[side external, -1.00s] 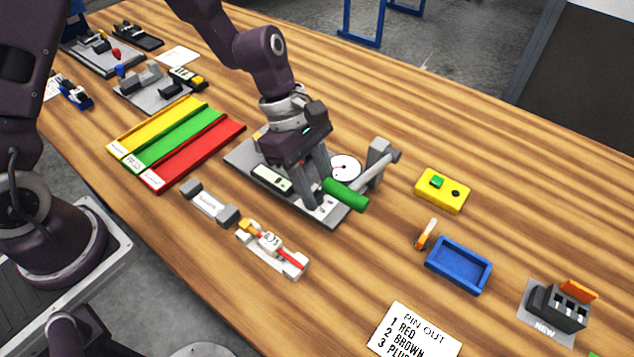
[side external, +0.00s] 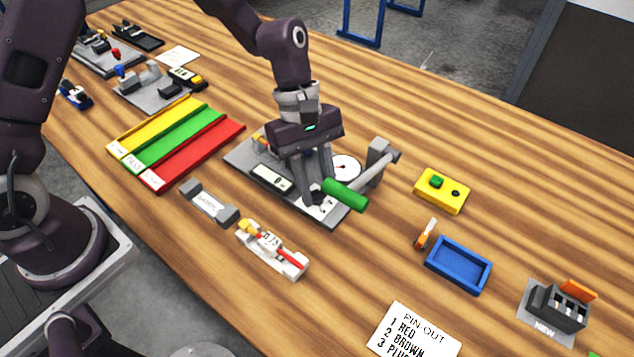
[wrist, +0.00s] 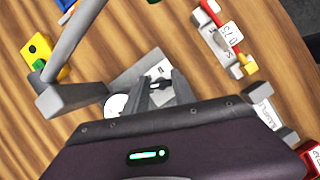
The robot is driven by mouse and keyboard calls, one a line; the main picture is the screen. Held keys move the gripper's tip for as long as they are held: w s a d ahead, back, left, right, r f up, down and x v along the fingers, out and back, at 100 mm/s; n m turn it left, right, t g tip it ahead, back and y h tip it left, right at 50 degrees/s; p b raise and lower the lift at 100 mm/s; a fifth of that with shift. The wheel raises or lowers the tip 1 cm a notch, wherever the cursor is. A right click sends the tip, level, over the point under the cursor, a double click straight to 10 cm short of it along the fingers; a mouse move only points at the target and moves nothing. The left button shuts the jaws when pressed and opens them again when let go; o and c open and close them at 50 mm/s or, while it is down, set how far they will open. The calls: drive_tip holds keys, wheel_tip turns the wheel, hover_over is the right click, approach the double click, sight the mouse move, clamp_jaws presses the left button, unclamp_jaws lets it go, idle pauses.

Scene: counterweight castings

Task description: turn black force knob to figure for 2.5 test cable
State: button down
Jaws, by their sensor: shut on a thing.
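The grey pull tester (side external: 240,154) lies on the bench, with a round white dial (side external: 345,168), a small display (side external: 271,177) and a lever with a green handle (side external: 345,194). My gripper (side external: 314,198) points down at the tester's front end, beside the green handle. It is shut on the black force knob, which is mostly hidden by the fingers. The wrist view shows the fingers (wrist: 163,92) over the pale marked plate (wrist: 158,70). The figures around the knob are too small to read.
A white holder (side external: 272,250) with a red cable and tag stands in front of the tester, beside a grey labelled block (side external: 208,202). Yellow, green and red trays (side external: 175,140) lie left.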

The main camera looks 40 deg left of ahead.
drive_tip(key=m+g+y, duration=0.1)
drive_tip(key=m, duration=0.3)
drive_tip(key=shift+w+m, duration=0.1)
drive_tip(key=shift+m, duration=0.2)
drive_tip(key=m+g+y, duration=0.1)
drive_tip(key=m, duration=0.2)
drive_tip(key=shift+m, duration=0.4)
drive_tip(key=m+y, duration=0.1)
drive_tip(key=m, duration=0.2)
drive_tip(key=shift+g+y, duration=0.3)
drive_tip(key=shift+m+y, duration=0.8)
drive_tip(key=shift+m, duration=1.3)
drive_tip(key=c, duration=1)
unclamp_jaws()
drive_tip(key=shift+c, duration=0.2)
